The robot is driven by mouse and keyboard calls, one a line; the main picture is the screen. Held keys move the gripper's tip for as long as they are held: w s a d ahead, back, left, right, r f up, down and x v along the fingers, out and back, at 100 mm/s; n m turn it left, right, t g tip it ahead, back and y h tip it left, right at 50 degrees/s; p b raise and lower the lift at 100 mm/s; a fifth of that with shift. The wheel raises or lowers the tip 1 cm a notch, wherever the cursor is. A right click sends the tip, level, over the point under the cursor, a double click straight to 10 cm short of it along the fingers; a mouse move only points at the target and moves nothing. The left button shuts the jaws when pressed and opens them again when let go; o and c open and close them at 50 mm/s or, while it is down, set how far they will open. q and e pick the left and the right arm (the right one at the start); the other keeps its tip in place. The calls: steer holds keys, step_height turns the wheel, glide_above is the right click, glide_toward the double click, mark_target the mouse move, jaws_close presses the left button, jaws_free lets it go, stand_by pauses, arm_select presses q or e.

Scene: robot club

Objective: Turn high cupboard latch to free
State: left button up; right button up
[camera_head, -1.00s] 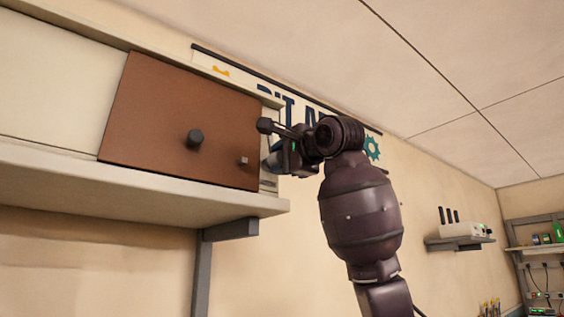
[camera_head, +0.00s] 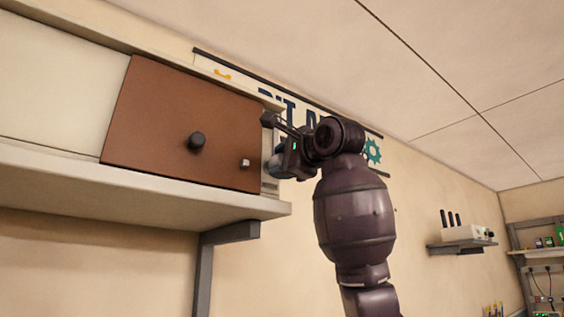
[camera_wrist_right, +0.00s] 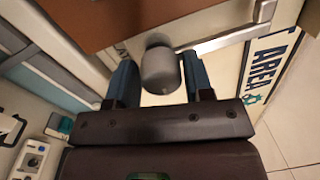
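The high cupboard has a brown door (camera_head: 180,125) with a dark round knob (camera_head: 197,142) and a small pale metal piece (camera_head: 245,163) near its right edge. In the right wrist view, a grey rounded knob (camera_wrist_right: 160,71), apparently the latch's, stands between the two fingers of my right gripper (camera_wrist_right: 159,82). The fingers are apart, with a narrow gap showing on each side of the knob. In the head view my right gripper (camera_head: 272,143) is at the cupboard's right end, and its wrist hides most of the latch area. My left gripper is not in view.
A pale shelf (camera_head: 120,188) on a grey bracket runs under the cupboard. A lettered wall sign (camera_head: 215,68) is behind my right arm. A small wall shelf with a white device (camera_head: 462,235) is further right. The wall between is clear.

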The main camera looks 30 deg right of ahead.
steer(key=shift+o, duration=1.4)
steer(key=shift+s, duration=0.1)
steer(key=s+b, duration=0.2)
steer(key=s, duration=0.8)
steer(key=shift+s+d+f, duration=0.35)
steer(key=shift+d, duration=0.1)
